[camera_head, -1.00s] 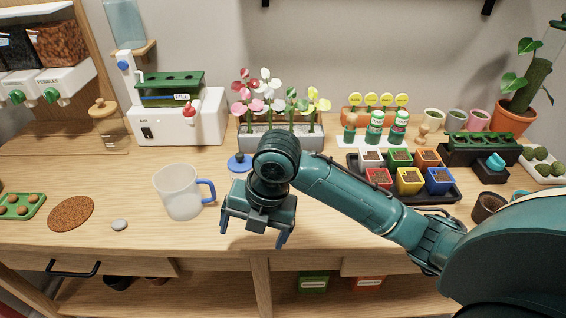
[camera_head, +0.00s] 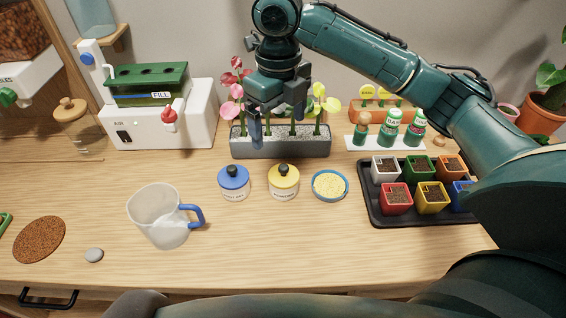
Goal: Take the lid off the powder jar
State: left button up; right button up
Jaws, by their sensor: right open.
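Two small white jars stand side by side in the middle of the table. One jar has a blue lid (camera_head: 234,177) and the other a yellow lid (camera_head: 284,175); each lid has a black knob and sits on its jar. Their labels are too small to read surely, so I cannot tell which is the powder jar. My right gripper (camera_head: 278,122) is open and empty, pointing down in front of the flower planter, above and behind the jars and apart from both lids. My left gripper is not in view.
A blue dish (camera_head: 330,186) of yellow grains is right of the jars. A clear mug (camera_head: 163,217) stands left. The flower planter (camera_head: 280,147) is behind; a black tray (camera_head: 374,207) of coloured pots is right.

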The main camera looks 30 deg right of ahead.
aim_at(284, 167)
jog(key=f, duration=0.7)
jog(key=shift+s+a+f, duration=0.1)
jog(key=shift+s+f, duration=0.1)
jog(key=shift+s, duration=0.05)
jog(key=f, duration=0.2)
jog(key=d+f, duration=0.1)
jog(key=f, duration=0.1)
jog(key=shift+f, duration=0.1)
jog(key=shift+a+f, duration=0.1)
jog(key=shift+f, duration=0.4)
jog(key=c, duration=1.1)
